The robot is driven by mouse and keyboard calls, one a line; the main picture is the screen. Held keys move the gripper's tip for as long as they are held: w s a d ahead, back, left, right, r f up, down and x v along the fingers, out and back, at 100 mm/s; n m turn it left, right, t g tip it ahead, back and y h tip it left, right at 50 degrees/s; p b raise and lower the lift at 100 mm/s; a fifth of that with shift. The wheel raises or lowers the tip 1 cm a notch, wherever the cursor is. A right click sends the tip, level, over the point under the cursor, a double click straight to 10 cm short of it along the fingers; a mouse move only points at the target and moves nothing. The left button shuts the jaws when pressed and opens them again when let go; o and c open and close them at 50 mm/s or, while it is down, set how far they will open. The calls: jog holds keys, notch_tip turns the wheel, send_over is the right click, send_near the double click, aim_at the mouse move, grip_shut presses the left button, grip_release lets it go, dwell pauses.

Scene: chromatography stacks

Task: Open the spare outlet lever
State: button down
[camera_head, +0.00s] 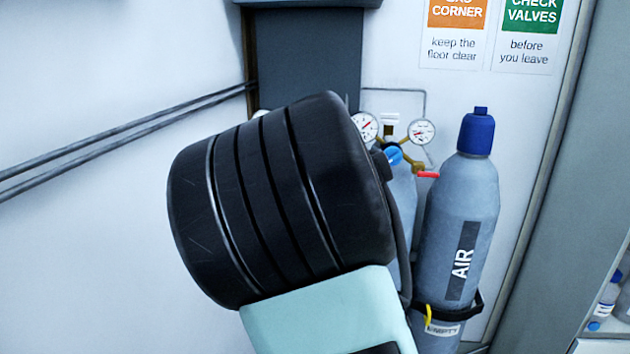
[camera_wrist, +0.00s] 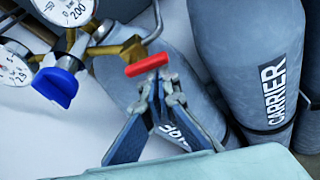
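The red lever (camera_wrist: 147,64) sits at the end of a brass outlet fitting (camera_wrist: 118,50) in the wrist view. The red lever (camera_head: 428,175) also shows in the head view, right of a blue knob (camera_head: 394,155). My gripper (camera_wrist: 156,84) is just below the red lever in the wrist view. Its two fingertips are close together with nothing visible between them. The tips look near the lever, but I cannot tell whether they touch it. In the head view my dark wrist hides the gripper and part of the regulator.
Pressure gauges (camera_wrist: 63,10) and a blue knob (camera_wrist: 56,86) crowd the left of the wrist view. A grey CARRIER cylinder (camera_wrist: 245,55) stands at right. In the head view, a blue-capped AIR cylinder (camera_head: 460,210) stands strapped right of my wrist. Pipes (camera_head: 120,132) run along the wall.

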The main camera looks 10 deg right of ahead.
jog(key=shift+r, duration=0.1)
jog(key=shift+w+a+r+p, duration=0.3)
jog(key=shift+a+r+p, duration=0.1)
jog(key=shift+a, duration=0.3)
